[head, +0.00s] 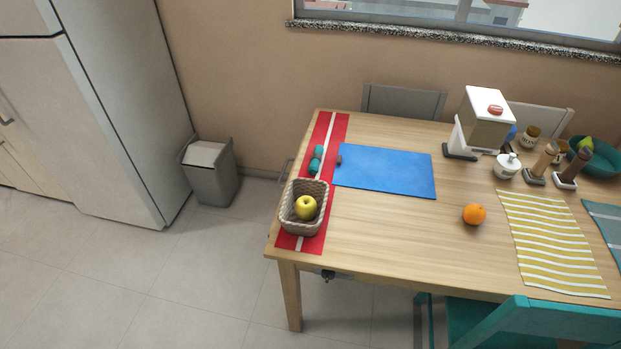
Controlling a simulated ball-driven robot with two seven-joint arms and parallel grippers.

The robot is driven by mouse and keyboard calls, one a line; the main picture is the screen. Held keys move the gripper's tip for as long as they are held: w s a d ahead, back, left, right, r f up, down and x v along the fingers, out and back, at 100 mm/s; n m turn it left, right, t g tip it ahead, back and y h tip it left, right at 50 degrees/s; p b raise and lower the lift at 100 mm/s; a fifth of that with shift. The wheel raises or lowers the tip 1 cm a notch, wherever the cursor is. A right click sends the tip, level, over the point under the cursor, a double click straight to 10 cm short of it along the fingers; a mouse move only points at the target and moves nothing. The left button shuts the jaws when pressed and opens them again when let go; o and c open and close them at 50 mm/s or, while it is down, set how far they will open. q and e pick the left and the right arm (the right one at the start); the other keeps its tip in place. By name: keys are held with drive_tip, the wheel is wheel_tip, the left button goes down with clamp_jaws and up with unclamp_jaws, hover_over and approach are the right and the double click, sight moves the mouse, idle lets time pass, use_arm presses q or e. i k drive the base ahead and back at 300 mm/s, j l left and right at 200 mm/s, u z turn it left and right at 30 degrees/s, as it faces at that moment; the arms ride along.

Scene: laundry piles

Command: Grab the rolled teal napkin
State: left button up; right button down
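A rolled teal napkin (316,160) lies on the red runner (323,132) near the left end of the wooden table (385,235). It shows as two teal lobes with a narrow waist between them. It lies just behind a woven basket (303,225) and left of a blue mat (386,170). Neither of my grippers is in view.
The basket holds a yellow apple (306,207). A small brown item (339,160) sits at the blue mat's left edge. An orange (474,214) and a white dispenser (482,122) stand farther right. A grey bin (211,183) and open floor lie left of the table.

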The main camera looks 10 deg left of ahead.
sight(316, 158)
drive_tip(key=k+z, duration=0.25)
drive_tip(key=z, duration=0.15)
drive_tip(key=k+l+z, duration=0.15)
drive_tip(key=z, duration=0.2)
drive_tip(key=k+l+z, duration=0.2)
drive_tip(key=k+z, duration=0.2)
drive_tip(key=i+j+z, duration=0.1)
drive_tip(key=j+z, duration=0.3)
drive_tip(key=j, duration=0.25)
drive_tip(key=j+z, duration=0.4)
drive_tip(key=j, duration=0.25)
drive_tip(key=j+z, duration=0.4)
drive_tip(key=j, duration=0.3)
drive_tip(key=k, duration=0.05)
